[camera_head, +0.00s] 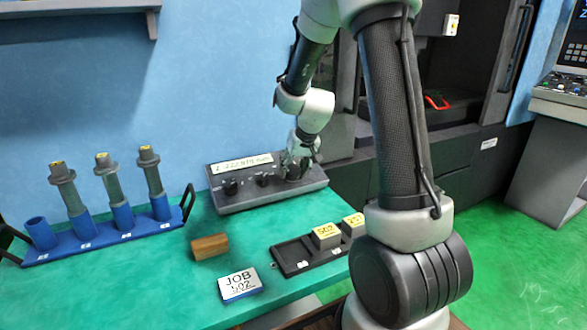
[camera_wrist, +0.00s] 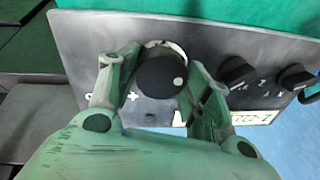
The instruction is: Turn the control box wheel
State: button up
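The control box (camera_head: 262,204) is a grey console with a label strip at the back of the green table; its panel also shows in the wrist view (camera_wrist: 75,45). The wheel (camera_wrist: 161,77) is a round black knob with a pale dot near its right edge and a silvery ring behind it. My gripper (camera_wrist: 160,72) is at the wheel, one finger on each side. A narrow gap shows left of the wheel; at the right finger I cannot tell touching from apart. In the head view my gripper (camera_head: 301,156) is over the box's right end and largely hides the wheel.
Two smaller black knobs (camera_wrist: 238,73) (camera_wrist: 296,78) sit beside the wheel. A blue rack (camera_head: 104,243) with several tool holders stands left. A brown block (camera_head: 209,246), a JOB sign (camera_head: 240,285) and a dark tray (camera_head: 293,268) with pale blocks lie in front.

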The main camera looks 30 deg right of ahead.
jog(key=o, duration=0.3)
jog(key=a+v, duration=0.1)
jog(key=v, duration=1.1)
jog(key=shift+d, duration=0.45)
jog(key=s+a+r+n, duration=0.1)
jog(key=s+r, duration=0.2)
jog(key=s, duration=1)
jog(key=s+a+r+n+h, duration=0.1)
jog(key=s+r, duration=0.2)
jog(key=s, duration=1)
